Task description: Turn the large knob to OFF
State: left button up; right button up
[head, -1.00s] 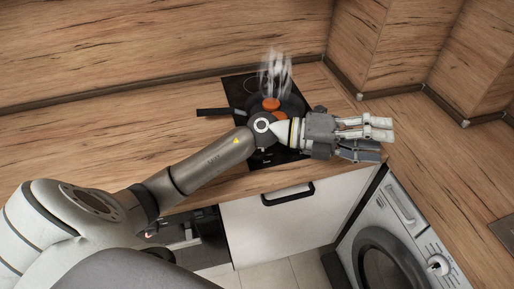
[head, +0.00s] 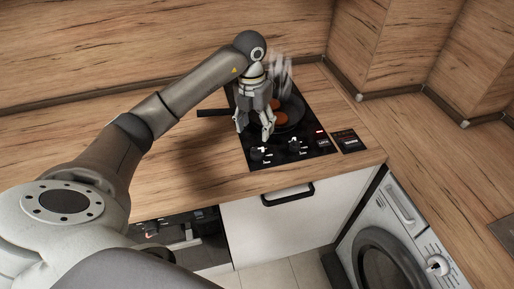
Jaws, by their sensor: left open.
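The black cooktop (head: 318,147) is set in the wooden counter, with small dark knobs along its front edge. One knob (head: 295,146) stands near the middle of that edge and another (head: 260,153) near its left corner; white marks show beside them. I cannot tell their sizes apart or read their settings. My left gripper (head: 255,137) points down over the left part of the cooktop, open and empty, its fingertips just behind the knobs. It appears apart from them. It hides part of the cooktop. My right gripper is not in view.
A dark pan (head: 291,112) with orange-brown pieces and rising steam stands right beside my left gripper. Its handle (head: 212,113) points left. A small black panel (head: 349,141) lies right of the cooktop. A washing machine (head: 400,246) with a white dial is at lower right. The counter's left is clear.

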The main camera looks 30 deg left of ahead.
aim_at(257, 148)
pick_arm(q)
jog(key=f, duration=0.3)
jog(key=f+p, duration=0.1)
jog(key=f, duration=0.2)
jog(key=f+p, duration=0.1)
jog(key=f, duration=0.2)
jog(key=shift+d+f, duration=0.3)
jog(key=shift+d, duration=0.05)
jog(key=c, duration=1)
